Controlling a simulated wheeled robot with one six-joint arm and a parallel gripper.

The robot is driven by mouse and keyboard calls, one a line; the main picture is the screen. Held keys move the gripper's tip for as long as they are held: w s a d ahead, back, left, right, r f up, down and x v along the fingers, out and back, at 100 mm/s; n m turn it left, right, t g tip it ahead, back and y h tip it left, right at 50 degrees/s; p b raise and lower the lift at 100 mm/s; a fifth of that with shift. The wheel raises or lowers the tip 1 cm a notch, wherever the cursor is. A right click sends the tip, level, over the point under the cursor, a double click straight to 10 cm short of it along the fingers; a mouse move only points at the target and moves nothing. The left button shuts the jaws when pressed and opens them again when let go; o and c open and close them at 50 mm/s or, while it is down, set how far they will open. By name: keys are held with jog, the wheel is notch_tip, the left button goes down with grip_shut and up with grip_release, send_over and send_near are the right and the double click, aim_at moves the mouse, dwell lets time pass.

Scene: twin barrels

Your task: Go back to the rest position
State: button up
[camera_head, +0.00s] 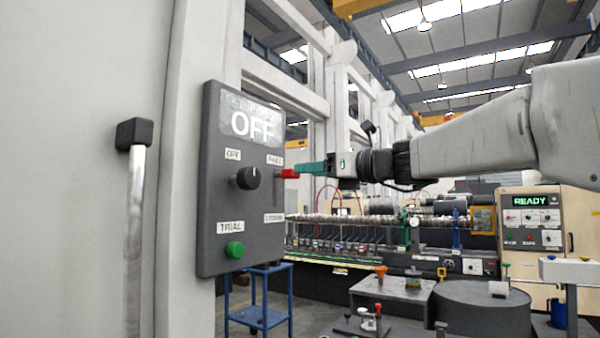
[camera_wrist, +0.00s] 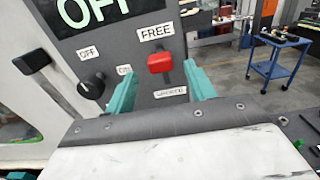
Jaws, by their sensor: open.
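A dark control panel (camera_head: 212,240) stands on a pale wall at the left, with its display (camera_head: 253,122) reading OFF. It carries a black knob (camera_head: 246,178), a green button (camera_head: 235,250) by a TRIAL label, and a red lever (camera_head: 289,173). My gripper (camera_head: 300,172) has teal fingers and reaches toward the red lever from the right. In the wrist view my gripper (camera_wrist: 160,85) is open, with the red lever (camera_wrist: 160,62) showing between its fingers under a FREE label. Whether the fingers touch the lever I cannot tell.
A metal door handle (camera_head: 135,230) is left of the panel. A blue trolley (camera_head: 262,318) stands below it. A long machine (camera_head: 380,262) and a box with a READY display (camera_head: 535,235) are behind my arm.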

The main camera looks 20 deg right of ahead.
jog(key=shift+s+d, duration=0.4)
jog(key=shift+s, duration=0.15)
jog(key=s+a+f+n+g+h, duration=0.2)
jog(key=s+f+n+g, duration=0.25)
jog(key=f+n, duration=0.5)
jog(key=s+a+f+n+g+h, duration=0.1)
jog(key=s+f+n+g+h, duration=0.3)
jog(key=f, duration=0.9)
jog(key=s+f+n+g+h, duration=0.2)
jog(key=s+f+n, duration=0.5)
jog(key=s+f, duration=0.2)
jog(key=s+d+f+n+g+h, duration=0.1)
jog(key=s+f+n+g+h, duration=0.1)
jog(key=s+f+n, duration=0.6)
jog(key=s+f+g, duration=0.1)
jog(key=s, duration=0.5)
jog(key=shift+d+h, duration=0.25)
jog(key=shift+h, duration=0.05)
